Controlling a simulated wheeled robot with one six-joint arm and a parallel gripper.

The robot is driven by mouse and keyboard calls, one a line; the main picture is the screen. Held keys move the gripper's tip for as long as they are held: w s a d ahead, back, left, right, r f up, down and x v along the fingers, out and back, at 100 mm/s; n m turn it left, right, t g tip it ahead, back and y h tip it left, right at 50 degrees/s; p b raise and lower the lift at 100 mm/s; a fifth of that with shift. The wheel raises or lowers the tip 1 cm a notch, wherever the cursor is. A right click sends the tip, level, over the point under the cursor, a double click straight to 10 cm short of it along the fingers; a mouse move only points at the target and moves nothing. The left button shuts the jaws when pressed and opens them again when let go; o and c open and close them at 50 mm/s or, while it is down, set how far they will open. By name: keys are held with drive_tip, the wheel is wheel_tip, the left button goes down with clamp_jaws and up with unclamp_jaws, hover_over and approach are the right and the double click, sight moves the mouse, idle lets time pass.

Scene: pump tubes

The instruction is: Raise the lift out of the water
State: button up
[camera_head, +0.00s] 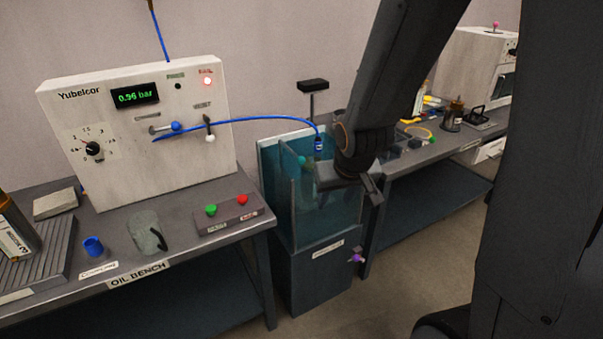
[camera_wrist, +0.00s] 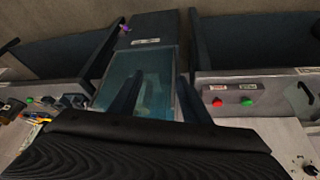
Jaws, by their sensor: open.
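The glass water tank (camera_head: 280,195) stands on a dark cabinet beside the oil bench. A black T-shaped handle (camera_head: 313,86) on a thin upright rod rises behind the tank's back edge; it looks like the lift's handle. Its lower part is hidden. A blue hose ends in a blue fitting (camera_head: 319,145) over the tank. A teal ball (camera_head: 301,161) shows through the glass. My gripper (camera_head: 350,186) is open and empty over the tank's right side, below and right of the T handle. In the wrist view its two fingers (camera_wrist: 158,78) stand apart over the tank (camera_wrist: 152,62).
A Yubelcor panel (camera_head: 145,130) reads 0.96 bar with a red lamp lit. A box with green and red buttons (camera_head: 228,213) sits on the oil bench. A purple valve (camera_head: 357,256) juts from the tank cabinet. Another bench with loose items stands at right.

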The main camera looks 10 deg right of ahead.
drive_tip(key=w+d+f+t+b, duration=0.1)
drive_tip(key=w+f+t+b, duration=0.15)
drive_tip(key=w, duration=0.35)
drive_tip(key=w+f+t+b, duration=0.2)
drive_tip(key=w+f+b, duration=0.1)
drive_tip(key=w, duration=0.4)
drive_tip(key=n+t+y+b, duration=0.1)
drive_tip(key=t+y+b, duration=0.4)
drive_tip(key=t+b, duration=0.2)
approach(298, 158)
drive_tip(key=w+f, duration=0.2)
drive_tip(key=w, duration=0.2)
drive_tip(key=shift+w+a+t, duration=0.2)
drive_tip(key=shift+w+t, duration=0.15)
drive_tip(key=shift+x, duration=3.6)
clamp_jaws()
